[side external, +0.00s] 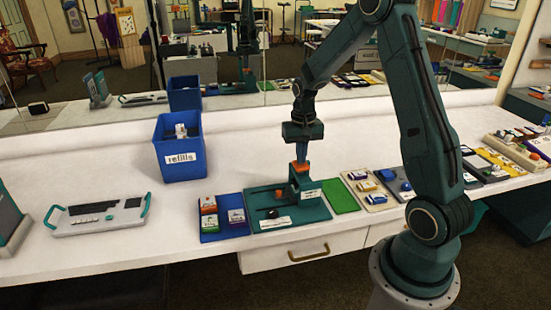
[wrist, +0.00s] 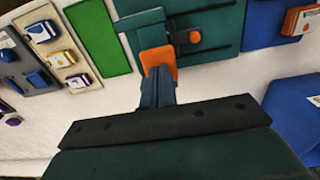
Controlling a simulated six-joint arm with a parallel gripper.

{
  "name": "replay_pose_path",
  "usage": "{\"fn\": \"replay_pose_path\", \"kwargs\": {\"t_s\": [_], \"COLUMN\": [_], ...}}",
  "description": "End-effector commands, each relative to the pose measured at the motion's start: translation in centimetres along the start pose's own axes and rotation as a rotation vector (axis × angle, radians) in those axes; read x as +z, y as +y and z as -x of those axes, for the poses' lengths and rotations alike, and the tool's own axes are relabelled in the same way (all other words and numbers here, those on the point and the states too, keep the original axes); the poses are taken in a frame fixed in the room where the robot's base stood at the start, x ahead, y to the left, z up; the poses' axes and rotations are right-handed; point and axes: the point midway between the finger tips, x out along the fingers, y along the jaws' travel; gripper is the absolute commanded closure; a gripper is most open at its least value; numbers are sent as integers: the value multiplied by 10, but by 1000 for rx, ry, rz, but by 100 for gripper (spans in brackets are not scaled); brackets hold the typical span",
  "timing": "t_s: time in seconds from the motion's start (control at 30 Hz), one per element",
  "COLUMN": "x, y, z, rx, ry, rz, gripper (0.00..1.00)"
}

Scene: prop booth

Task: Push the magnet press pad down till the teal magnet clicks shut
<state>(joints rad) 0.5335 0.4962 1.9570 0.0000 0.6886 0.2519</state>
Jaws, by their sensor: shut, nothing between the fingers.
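The magnet press (side external: 307,189) is a teal stand on a teal base plate at the middle of the bench. Its orange press pad (side external: 299,166) sits on top and also shows in the wrist view (wrist: 158,57). My gripper (side external: 301,158) points down over the pad, shut and empty, its tips at or just above the pad; I cannot tell if they touch. In the wrist view my fingertips (wrist: 158,74) overlap the pad's near edge.
A blue tray (side external: 211,237) with small boxes lies left of the press, and a green mat (side external: 340,197) lies right of it. A blue refills bin (side external: 184,165) stands behind left. Trays of parts (side external: 361,196) line the right. Bare white bench lies behind the press.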

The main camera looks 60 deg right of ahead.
Motion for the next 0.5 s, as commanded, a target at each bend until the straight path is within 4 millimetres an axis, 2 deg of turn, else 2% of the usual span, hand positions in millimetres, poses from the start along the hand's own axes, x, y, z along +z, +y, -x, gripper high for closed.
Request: {"fn": "replay_pose_path", "kwargs": {"t_s": [0.5], "x": [0], "y": [0], "z": [26], "rx": [0], "ry": [1], "rz": [0], "gripper": [100]}}
